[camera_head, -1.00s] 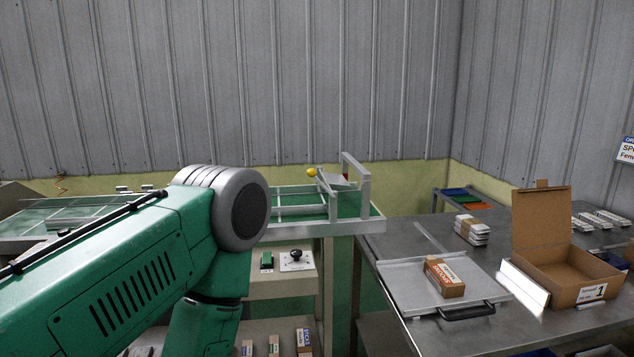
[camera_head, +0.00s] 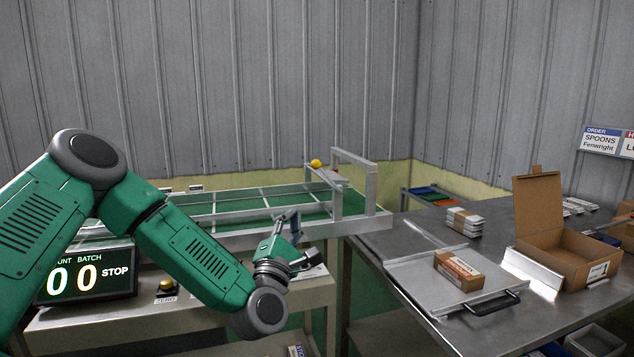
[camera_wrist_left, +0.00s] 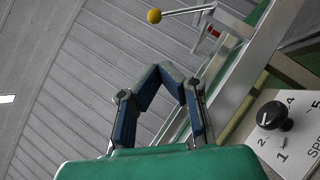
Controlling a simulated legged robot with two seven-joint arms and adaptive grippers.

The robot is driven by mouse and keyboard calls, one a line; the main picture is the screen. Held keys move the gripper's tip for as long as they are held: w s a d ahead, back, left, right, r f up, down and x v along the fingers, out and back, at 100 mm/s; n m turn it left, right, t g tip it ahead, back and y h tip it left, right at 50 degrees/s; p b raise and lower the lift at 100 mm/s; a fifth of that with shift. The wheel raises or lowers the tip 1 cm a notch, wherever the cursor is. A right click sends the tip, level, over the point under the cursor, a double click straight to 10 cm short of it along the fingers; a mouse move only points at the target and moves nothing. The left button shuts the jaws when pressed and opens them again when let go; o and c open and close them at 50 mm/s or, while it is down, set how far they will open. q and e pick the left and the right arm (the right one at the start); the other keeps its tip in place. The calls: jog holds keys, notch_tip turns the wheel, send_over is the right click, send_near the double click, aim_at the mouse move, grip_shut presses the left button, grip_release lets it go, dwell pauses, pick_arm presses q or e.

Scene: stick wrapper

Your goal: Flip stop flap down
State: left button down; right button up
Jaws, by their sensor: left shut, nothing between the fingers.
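The stop flap (camera_head: 327,177) is a pale metal plate at the right end of the green conveyor (camera_head: 255,202), beside an upright grey frame. A yellow ball knob (camera_head: 316,163) sits at its upper left, raised above the conveyor. In the left wrist view the knob (camera_wrist_left: 154,16) is on a thin rod at the top, beyond my fingers. My left gripper (camera_head: 291,220) is in front of the conveyor's near rail, below and left of the knob and apart from it. Its blue-padded fingers (camera_wrist_left: 172,73) are shut and empty. My right gripper is not in view.
A counter display (camera_head: 88,277) reading 00 STOP and a yellow-topped button (camera_head: 167,287) stand below the conveyor. A black dial knob (camera_wrist_left: 272,116) is near my left gripper. At right, a metal table (camera_head: 400,240) holds a tray, a brown packet and an open carton (camera_head: 565,258).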

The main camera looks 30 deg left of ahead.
pick_arm(q)
jog(key=x, duration=1.3)
jog(key=shift+d+r+p, duration=0.35)
jog(key=shift+d+r, duration=0.05)
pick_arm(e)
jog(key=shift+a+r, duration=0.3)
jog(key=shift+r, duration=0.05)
pick_arm(q)
jog(key=shift+r, duration=0.1)
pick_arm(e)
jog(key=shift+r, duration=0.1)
